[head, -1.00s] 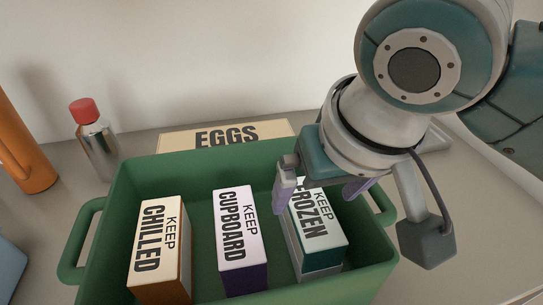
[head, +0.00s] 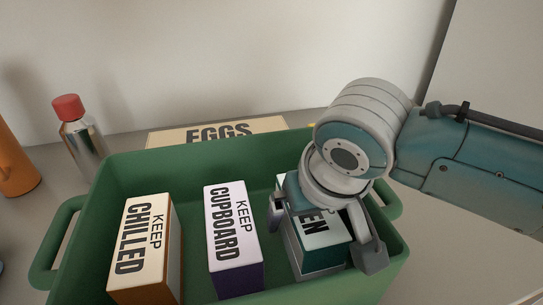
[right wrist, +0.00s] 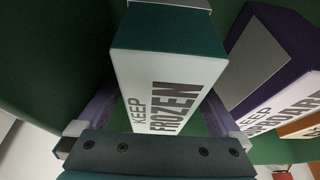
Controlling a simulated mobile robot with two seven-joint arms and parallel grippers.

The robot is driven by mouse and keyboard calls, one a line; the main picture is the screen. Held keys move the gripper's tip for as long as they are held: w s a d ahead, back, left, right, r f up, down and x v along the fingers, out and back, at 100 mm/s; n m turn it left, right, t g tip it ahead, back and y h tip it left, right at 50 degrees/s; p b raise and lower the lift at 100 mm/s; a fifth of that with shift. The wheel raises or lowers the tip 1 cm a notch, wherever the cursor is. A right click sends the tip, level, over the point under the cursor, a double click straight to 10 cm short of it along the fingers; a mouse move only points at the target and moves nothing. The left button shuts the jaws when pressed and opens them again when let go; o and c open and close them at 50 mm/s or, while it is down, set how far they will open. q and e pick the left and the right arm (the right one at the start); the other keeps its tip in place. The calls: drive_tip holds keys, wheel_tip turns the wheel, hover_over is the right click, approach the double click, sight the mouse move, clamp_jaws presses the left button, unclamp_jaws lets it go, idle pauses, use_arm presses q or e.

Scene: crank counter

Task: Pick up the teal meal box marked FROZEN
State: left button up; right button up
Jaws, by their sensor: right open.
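The teal meal box marked FROZEN (head: 322,258) stands in the right part of the green crate (head: 130,170), with its white label up. My gripper hides part of the label in the head view. My right gripper (head: 314,222) is over the box, open, with its fingers down at two opposite sides. In the right wrist view the box (right wrist: 165,75) lies between the purple fingers of the gripper (right wrist: 158,115). Whether the fingers touch it I cannot tell. My left gripper is not in view.
A purple CUPBOARD box (head: 232,240) and an orange CHILLED box (head: 145,250) stand to the left in the crate. The crate's right wall is close to my gripper. Behind are an EGGS carton (head: 222,134), a red-capped bottle (head: 80,130) and an orange object (head: 15,165).

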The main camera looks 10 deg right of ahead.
drive_tip(key=shift+f, duration=0.25)
idle(0.5)
drive_tip(key=shift+c, duration=0.2)
clamp_jaws()
idle(0.6)
